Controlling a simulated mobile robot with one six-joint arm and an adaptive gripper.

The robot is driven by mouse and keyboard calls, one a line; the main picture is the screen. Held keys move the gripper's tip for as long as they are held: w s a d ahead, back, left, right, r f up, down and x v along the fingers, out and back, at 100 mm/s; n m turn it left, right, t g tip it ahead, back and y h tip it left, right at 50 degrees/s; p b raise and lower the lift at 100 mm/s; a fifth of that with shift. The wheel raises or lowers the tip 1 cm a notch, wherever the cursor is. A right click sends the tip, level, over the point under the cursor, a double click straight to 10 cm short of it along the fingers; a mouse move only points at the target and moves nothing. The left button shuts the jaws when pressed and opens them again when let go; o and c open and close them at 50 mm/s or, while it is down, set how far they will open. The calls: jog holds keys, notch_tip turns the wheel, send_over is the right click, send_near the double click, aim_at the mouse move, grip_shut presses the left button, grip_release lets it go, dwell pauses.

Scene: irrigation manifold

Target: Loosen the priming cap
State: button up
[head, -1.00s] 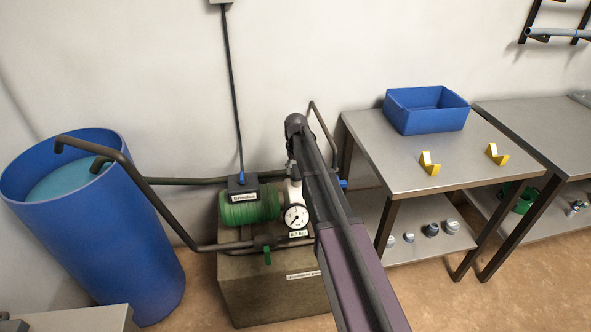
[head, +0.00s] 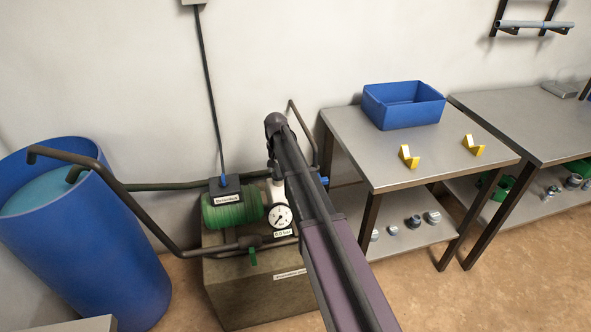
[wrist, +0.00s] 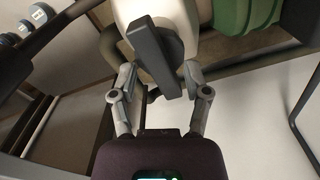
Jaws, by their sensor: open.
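In the wrist view a dark grey cap with a long raised bar (wrist: 152,55) sits on the white pump body (wrist: 158,10); it appears to be the priming cap. My gripper (wrist: 160,74) is open, with one finger on each side of the bar. I cannot tell whether either finger touches it. In the head view the white pump body (head: 278,190) stands between the green motor (head: 232,211) and my arm. My arm hides the cap and most of my gripper there.
A round gauge (head: 279,217) faces front, above a small label. Dark pipes run from the pump to a blue water barrel (head: 110,240). To the right, a metal table (head: 370,150) holds a blue bin (head: 404,112) and two yellow blocks.

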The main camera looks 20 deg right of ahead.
jog(key=m, duration=0.7)
jog(key=shift+s+d, duration=0.1)
jog(key=shift+d, duration=0.05)
jog(key=m, duration=0.7)
jog(key=shift+s, duration=0.15)
notch_tip(320, 180, up, 14)
jog(key=p, duration=1.4)
jog(key=s+r+n+p, duration=0.2)
jog(key=s+n, duration=0.5)
jog(key=s, duration=0.4)
jog(key=s+r+n+p, duration=0.2)
jog(key=s+n, duration=0.5)
jog(key=s, duration=0.5)
jog(key=shift+s+r+p, duration=0.15)
jog(key=shift+r+p, duration=0.15)
jog(key=m+b, duration=0.5)
jog(key=m, duration=0.2)
send_over(278, 170)
notch_tip(278, 170, down, 5)
jog(key=shift+r, duration=0.1)
jog(key=shift+f, duration=0.2)
